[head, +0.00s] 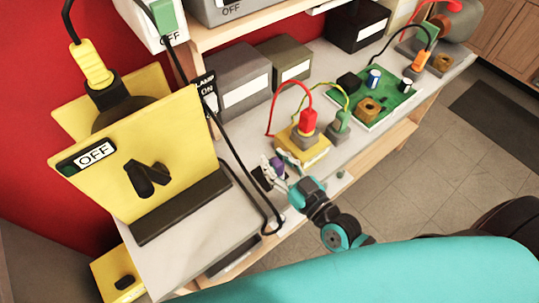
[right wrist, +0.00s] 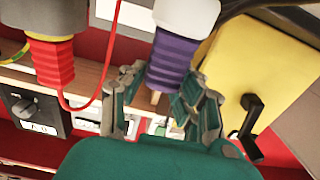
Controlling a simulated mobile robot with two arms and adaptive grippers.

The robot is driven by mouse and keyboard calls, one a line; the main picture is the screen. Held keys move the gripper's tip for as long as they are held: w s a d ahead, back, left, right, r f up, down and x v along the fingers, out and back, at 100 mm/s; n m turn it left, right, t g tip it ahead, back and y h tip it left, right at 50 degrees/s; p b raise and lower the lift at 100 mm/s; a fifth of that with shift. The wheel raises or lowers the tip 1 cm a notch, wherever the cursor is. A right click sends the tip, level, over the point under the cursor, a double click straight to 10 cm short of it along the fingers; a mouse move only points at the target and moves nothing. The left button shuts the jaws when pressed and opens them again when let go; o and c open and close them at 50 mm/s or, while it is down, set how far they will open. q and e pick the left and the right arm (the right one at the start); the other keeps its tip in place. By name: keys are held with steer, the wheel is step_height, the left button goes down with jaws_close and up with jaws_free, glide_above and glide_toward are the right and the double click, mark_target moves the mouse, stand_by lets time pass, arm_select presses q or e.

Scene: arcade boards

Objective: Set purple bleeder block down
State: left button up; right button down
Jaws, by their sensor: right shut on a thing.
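The purple bleeder block (right wrist: 172,58) is a ribbed purple piece with a grey end. My right gripper (right wrist: 165,98) is shut on it, with a finger on each side. In the head view a small purple part of the block (head: 277,167) shows at my right gripper (head: 271,174), over the front part of the grey bench top (head: 236,141). I cannot tell whether the block touches the bench. My left gripper is not in view.
A green circuit board (head: 385,112) lies farther right. A yellow panel (head: 150,155) marked OFF stands left.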

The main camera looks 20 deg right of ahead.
steer(key=w+f, duration=0.3)
steer(key=shift+w+a+f, duration=0.15)
steer(key=shift+w+a, duration=0.1)
steer(key=shift+w, duration=0.15)
steer(key=shift+f, duration=0.3)
steer(key=shift+f, duration=0.1)
steer(key=c, duration=1)
jaws_free()
steer(key=shift+o, duration=0.2)
